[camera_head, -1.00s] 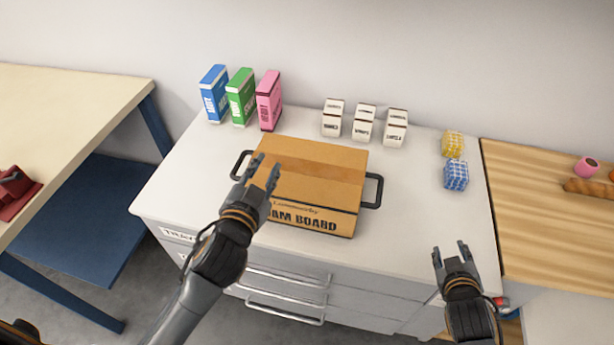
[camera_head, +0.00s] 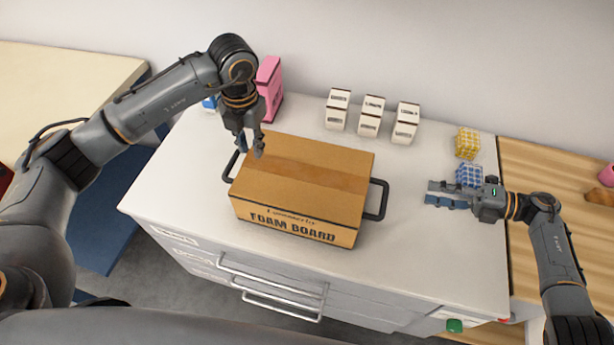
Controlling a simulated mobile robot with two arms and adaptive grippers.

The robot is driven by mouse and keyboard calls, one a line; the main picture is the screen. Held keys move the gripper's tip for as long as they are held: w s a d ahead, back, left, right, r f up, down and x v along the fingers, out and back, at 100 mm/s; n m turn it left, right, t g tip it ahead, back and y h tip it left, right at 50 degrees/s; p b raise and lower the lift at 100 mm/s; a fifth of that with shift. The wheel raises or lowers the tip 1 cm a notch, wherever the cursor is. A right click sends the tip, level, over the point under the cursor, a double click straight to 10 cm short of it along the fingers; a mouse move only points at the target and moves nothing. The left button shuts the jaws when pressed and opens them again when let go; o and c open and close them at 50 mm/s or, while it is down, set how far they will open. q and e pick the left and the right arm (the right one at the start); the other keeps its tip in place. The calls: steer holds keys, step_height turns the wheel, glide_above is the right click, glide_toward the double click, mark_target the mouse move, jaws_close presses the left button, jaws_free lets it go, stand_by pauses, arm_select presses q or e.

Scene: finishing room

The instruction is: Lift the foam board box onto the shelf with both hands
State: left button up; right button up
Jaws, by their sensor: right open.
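The foam board box (camera_head: 298,195) is a brown carton sitting on the white drawer cabinet's top. It has a dark handle on each side: the left handle (camera_head: 232,167) and the right handle (camera_head: 378,200). My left gripper (camera_head: 250,150) points down above the left handle, at the box's back left corner. Its fingers look apart; whether they touch the handle I cannot tell. My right gripper (camera_head: 432,194) is open and empty, to the right of the right handle, its fingers pointing left towards it. No shelf is clearly visible.
A pink box (camera_head: 268,88) stands behind my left arm; a blue box is mostly hidden. Several small white boxes (camera_head: 370,115) stand at the back. A yellow cube (camera_head: 467,143) and a blue cube (camera_head: 468,175) are near my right gripper. A wooden counter (camera_head: 540,175) adjoins at right.

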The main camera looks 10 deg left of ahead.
mark_target(230, 166)
arm_select(q)
steer(key=a, duration=0.1)
steer(key=a+r+y, duration=0.1)
steer(key=a, duration=0.1)
steer(key=a+r+n+y, duration=0.1)
steer(key=shift+w+a, duration=0.2)
steer(key=shift+a, duration=0.15)
arm_select(e)
steer(key=shift+s+d+n+g, duration=0.4)
steer(key=shift+s+d+g, duration=0.35)
steer(key=shift+s+g, duration=0.05)
steer(key=shift+a, duration=0.1)
arm_select(q)
steer(key=x, duration=1.4)
steer(key=shift+s, duration=0.1)
arm_select(e)
steer(key=a+f, duration=0.1)
steer(key=a, duration=0.3)
steer(key=a+f, duration=0.1)
steer(key=a, duration=0.8)
steer(key=shift+w+a+f, duration=0.1)
steer(key=shift+a+f, duration=0.1)
steer(key=shift+f, duration=0.2)
